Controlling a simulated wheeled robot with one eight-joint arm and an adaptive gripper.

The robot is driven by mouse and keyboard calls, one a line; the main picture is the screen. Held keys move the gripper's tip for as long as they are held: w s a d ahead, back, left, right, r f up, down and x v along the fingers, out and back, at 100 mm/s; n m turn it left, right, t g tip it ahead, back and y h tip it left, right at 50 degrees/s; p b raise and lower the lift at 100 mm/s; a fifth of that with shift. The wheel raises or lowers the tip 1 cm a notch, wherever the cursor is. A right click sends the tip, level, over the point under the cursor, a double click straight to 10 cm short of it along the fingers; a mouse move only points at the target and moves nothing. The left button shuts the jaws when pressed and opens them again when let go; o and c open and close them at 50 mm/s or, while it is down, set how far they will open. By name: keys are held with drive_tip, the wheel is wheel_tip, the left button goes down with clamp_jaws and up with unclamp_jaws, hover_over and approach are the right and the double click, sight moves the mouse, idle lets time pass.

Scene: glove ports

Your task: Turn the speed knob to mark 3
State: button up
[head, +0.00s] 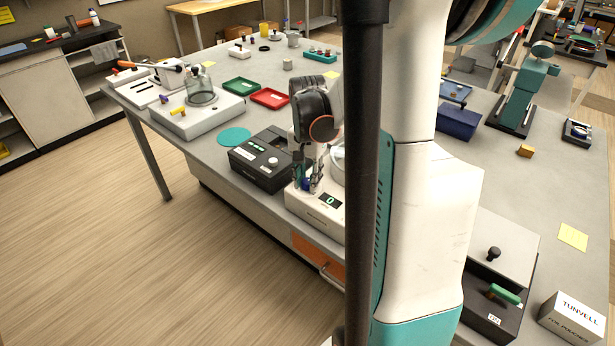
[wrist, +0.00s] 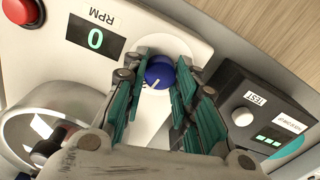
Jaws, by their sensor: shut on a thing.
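The speed knob (wrist: 160,73) is blue with a white pointer line and sits on a pale round dial in the wrist view. It belongs to a white device (head: 318,214) with a green display (wrist: 95,39) that reads 0 under the letters RPM. My gripper (wrist: 161,82) has its teal fingers on both sides of the knob, shut on it. In the head view my gripper (head: 308,184) reaches down at the left end of the white device. The scale marks around the knob are not readable, partly hidden by the fingers.
A black box (head: 262,160) with a white TEST button (wrist: 242,116) stands close beside the white device. A red button (wrist: 20,10) and a round clear-topped part (wrist: 45,130) are on the white device. Red (head: 270,98) and green (head: 240,86) trays lie farther back.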

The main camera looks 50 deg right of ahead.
drive_tip(key=m, duration=0.5)
drive_tip(key=shift+m, duration=0.3)
drive_tip(key=m, duration=0.4)
drive_tip(key=shift+m, duration=0.3)
drive_tip(key=m, duration=0.8)
drive_tip(key=shift+m, duration=0.3)
drive_tip(key=o, duration=1.1)
